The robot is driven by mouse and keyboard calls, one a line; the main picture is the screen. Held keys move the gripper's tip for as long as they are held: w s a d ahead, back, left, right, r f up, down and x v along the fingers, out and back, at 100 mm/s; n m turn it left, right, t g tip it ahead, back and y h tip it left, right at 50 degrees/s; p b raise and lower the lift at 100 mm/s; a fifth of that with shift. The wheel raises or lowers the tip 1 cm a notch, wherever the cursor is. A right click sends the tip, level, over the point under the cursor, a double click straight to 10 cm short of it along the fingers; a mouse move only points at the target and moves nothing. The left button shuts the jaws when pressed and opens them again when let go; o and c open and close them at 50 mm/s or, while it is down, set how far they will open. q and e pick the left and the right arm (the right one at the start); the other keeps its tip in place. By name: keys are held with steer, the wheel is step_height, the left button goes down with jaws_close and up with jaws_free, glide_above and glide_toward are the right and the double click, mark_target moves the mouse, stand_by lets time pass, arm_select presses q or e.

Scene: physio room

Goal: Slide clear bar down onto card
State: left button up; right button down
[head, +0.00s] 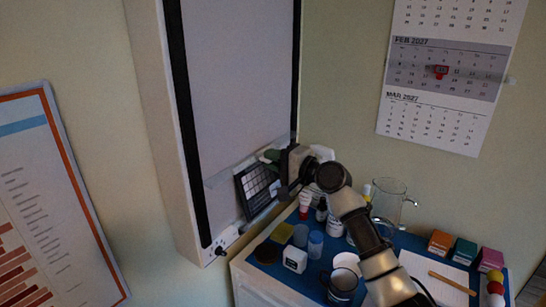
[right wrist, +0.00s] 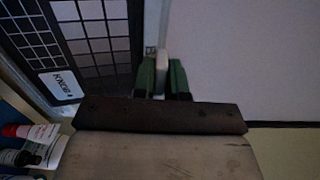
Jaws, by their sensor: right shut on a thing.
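The card (head: 257,188) is dark with a grid of paler squares. It leans at the lower right of the pale wall panel, and it also fills the upper left of the right wrist view (right wrist: 92,45). My right gripper (head: 272,157) is at the panel's right side, beside the card's upper right. In the right wrist view its green fingers (right wrist: 162,78) are shut on a small whitish piece, apparently a grip of the clear bar (right wrist: 162,57). The bar's clear length is hard to make out against the panel. My left gripper is not in view.
A calendar (head: 442,75) hangs at right.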

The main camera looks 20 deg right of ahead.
steer(key=c, duration=1.2)
jaws_free()
steer(key=shift+r, duration=0.1)
steer(key=shift+o, duration=0.2)
steer(key=b+v, duration=0.2)
steer(key=v, duration=0.9)
steer(key=shift+w, duration=0.1)
